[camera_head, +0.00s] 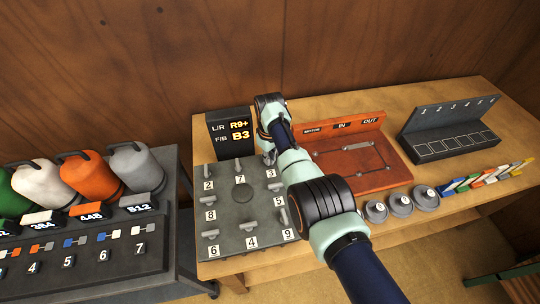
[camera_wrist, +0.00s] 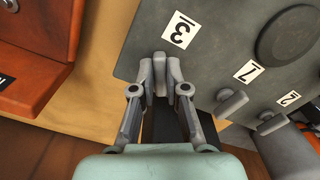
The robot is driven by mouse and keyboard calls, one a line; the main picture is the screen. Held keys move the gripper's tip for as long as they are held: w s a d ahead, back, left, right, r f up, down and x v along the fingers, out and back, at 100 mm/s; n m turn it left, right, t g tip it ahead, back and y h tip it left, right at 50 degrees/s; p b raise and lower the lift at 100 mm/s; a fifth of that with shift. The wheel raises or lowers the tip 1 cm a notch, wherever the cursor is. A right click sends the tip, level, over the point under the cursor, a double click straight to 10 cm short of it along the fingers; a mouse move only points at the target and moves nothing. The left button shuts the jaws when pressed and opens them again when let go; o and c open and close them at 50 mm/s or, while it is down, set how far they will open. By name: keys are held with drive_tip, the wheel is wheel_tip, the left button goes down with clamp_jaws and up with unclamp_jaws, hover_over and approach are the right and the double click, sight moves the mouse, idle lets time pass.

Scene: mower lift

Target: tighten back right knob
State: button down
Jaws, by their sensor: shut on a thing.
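The grey panel (camera_head: 222,236) carries several grey knobs with number labels. The display (camera_head: 231,132) behind it reads R9+ and B3. My gripper (camera_wrist: 160,78) is shut on the back right knob (camera_wrist: 160,70), beside the label 3 (camera_wrist: 179,30). One finger is on each side of this knob. In the head view my arm hides most of the knob and the fingertips. Another knob (camera_wrist: 231,103) stands beside label 7 (camera_wrist: 248,71).
A round dark disc (camera_head: 242,195) sits mid-panel. A red-brown board (camera_head: 375,178) and a black numbered rack (camera_head: 455,140) stand to the right. Round weights (camera_head: 425,197) lie near the front edge. Coloured bottles (camera_head: 92,178) stand on a separate bench at left.

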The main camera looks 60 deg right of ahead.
drive_tip(key=m, duration=0.5)
drive_tip(key=shift+w+a+m, duration=0.15)
drive_tip(key=shift+m, duration=0.25)
idle(0.4)
drive_tip(key=c, duration=1.2)
unclamp_jaws()
wheel_tip(320, 180, up, 12)
